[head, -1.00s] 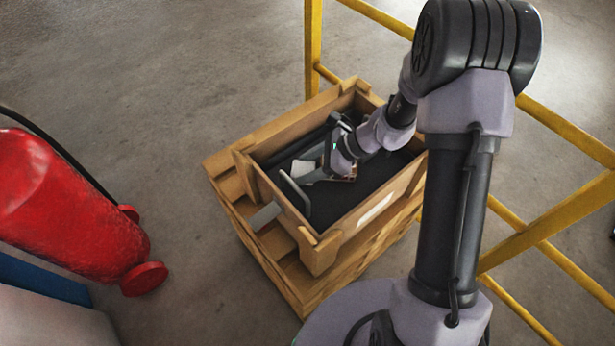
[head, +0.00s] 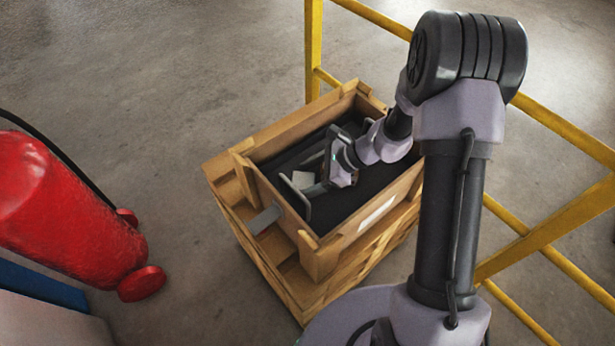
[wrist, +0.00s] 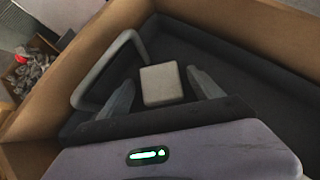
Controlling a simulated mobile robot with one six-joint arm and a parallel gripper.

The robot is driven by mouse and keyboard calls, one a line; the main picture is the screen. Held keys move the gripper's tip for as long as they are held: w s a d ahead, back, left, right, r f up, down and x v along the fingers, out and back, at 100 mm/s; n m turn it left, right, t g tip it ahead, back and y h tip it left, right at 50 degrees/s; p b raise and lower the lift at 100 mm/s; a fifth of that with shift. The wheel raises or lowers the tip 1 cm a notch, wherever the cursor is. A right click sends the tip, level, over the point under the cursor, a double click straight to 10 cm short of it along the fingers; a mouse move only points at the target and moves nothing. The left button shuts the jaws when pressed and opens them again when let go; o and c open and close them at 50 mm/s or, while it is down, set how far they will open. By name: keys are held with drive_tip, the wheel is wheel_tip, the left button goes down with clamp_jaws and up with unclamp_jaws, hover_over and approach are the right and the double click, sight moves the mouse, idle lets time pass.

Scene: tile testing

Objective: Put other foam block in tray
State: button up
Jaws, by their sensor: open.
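A pale, squarish block (wrist: 162,84), likely the foam block, lies on the dark floor of a wooden crate. In the wrist view it sits between the two spread grey fingers of my gripper (wrist: 160,78), with a gap visible on each side. In the head view the block (head: 303,180) is a small light patch beside my gripper (head: 318,183), which reaches down inside the crate. My gripper is open and not closed on the block. I cannot identify a tray for certain.
The wooden crate (head: 262,189) has raised walls around my gripper. A grey bent bar (wrist: 105,72) stands in it, close left of the fingers. A grey plate (head: 265,219) juts from its left side. Yellow rails (head: 550,121) run behind and right; a red extinguisher (head: 62,205) is at left.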

drive_tip(key=p+v, duration=0.5)
drive_tip(key=v, duration=0.7)
drive_tip(key=s+a+r+n+h, duration=0.2)
drive_tip(key=s+r+n, duration=0.2)
drive_tip(key=r, duration=0.4)
drive_tip(key=s+a+r+n+h, duration=0.15)
drive_tip(key=s+r+n, duration=0.25)
drive_tip(key=r, duration=0.4)
drive_tip(key=s+r+n+t+h, duration=0.3)
drive_tip(key=s+r+n, duration=0.4)
drive_tip(key=s, duration=0.4)
drive_tip(key=shift+s+d+r+n+t+b, duration=0.2)
drive_tip(key=shift+d+n+t+b, duration=0.1)
drive_tip(key=shift+d+n+t, duration=0.15)
drive_tip(key=shift+f, duration=0.1)
drive_tip(key=shift+f+b, duration=0.7)
drive_tip(key=shift+b, duration=0.05)
